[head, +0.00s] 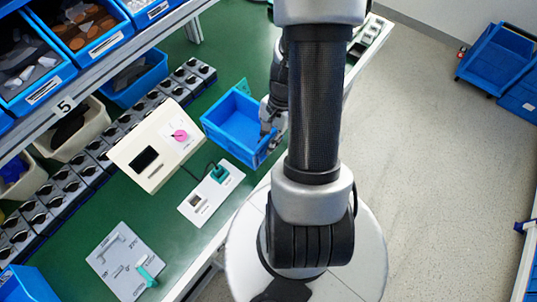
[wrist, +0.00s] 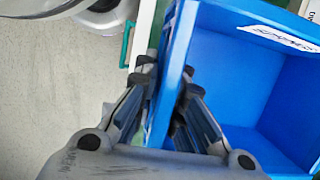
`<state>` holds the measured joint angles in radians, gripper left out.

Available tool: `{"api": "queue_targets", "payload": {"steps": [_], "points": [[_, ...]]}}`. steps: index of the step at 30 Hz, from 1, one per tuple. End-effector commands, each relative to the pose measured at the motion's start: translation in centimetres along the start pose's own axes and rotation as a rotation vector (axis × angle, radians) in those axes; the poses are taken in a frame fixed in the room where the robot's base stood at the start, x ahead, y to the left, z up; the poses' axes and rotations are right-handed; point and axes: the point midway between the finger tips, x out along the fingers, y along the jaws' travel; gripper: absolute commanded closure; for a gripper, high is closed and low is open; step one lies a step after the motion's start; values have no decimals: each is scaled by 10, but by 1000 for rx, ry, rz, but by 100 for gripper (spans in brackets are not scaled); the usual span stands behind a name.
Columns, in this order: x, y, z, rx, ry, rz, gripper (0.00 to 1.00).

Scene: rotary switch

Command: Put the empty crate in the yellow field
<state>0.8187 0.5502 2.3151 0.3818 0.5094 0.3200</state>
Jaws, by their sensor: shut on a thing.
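The empty blue crate (head: 228,138) is at the green table's right edge in the head view, with its bare inside showing. My gripper (head: 268,133) is at the crate's right side, partly hidden behind my arm. In the wrist view, my gripper (wrist: 166,88) is shut on one wall of the crate (wrist: 235,70), one finger on each side of it. I cannot tell whether the crate rests on the table or hangs just above it. No yellow field shows in either view.
Left of the crate stand a cream box with a pink knob (head: 181,135), a white panel with a green switch (head: 215,176) and a grey plate (head: 122,262). Shelves with blue bins (head: 95,40) line the left. Other blue crates (head: 495,58) stand at the right by the wall.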

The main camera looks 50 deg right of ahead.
Motion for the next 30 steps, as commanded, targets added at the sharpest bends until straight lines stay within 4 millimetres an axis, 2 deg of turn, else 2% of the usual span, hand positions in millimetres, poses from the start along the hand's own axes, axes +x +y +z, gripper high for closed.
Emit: {"api": "queue_targets", "payload": {"steps": [1,8,16,28,29,30], "points": [[11,0,-3,1,0,0,100],[25,0,-8,0,2,-1,100],[62,0,-18,0,1,-1,100],[66,0,-19,0,2,-2,100],[65,0,-19,0,2,-2,89],[65,0,-19,0,2,-2,86]]}}
